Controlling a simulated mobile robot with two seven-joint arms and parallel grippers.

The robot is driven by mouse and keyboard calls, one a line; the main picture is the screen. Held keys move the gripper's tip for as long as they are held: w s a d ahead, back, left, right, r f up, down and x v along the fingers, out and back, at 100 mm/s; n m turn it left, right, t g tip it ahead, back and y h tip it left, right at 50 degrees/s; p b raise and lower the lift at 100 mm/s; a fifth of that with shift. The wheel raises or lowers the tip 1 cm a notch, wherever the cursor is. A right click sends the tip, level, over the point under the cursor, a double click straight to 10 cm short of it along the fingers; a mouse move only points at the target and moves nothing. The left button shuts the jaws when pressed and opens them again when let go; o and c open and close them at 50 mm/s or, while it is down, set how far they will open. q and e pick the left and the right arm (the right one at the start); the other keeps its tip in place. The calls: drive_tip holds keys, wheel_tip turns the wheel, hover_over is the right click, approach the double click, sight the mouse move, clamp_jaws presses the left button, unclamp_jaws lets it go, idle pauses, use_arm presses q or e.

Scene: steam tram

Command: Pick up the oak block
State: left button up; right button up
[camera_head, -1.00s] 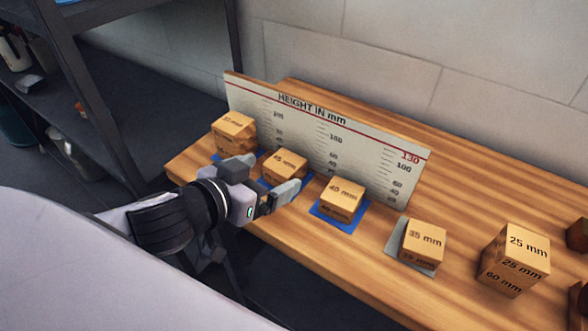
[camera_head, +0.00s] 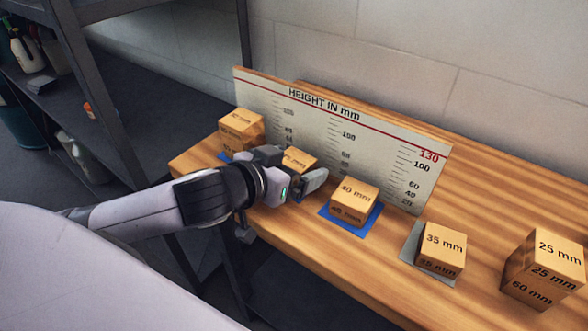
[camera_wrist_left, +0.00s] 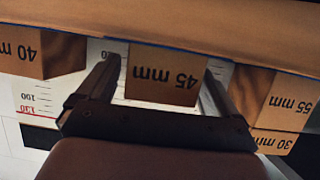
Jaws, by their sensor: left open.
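Several light wooden blocks with printed sizes stand along the bench; none is labelled oak. The 45 mm block (camera_head: 300,157) is partly hidden behind my left gripper (camera_head: 295,168). In the left wrist view the 45 mm block (camera_wrist_left: 163,78) appears upside down, between the two open fingers (camera_wrist_left: 160,88), with a gap visible on at least the right side. The 40 mm block (camera_head: 354,200) stands on a blue pad (camera_head: 371,219) to the right. The 35 mm block (camera_head: 442,248) stands on a grey pad. A stack of blocks (camera_head: 241,130) stands at the far left.
A height board (camera_head: 340,125) stands upright close behind the blocks. A taller wooden stack (camera_head: 543,268) marked 25 mm and 60 mm is at the right. The wooden bench (camera_head: 300,232) has bare room along its front edge. Dark shelving (camera_head: 110,100) stands at the left.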

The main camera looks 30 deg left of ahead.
use_arm(q)
drive_tip(key=shift+w, duration=0.1)
drive_tip(key=c, duration=1.1)
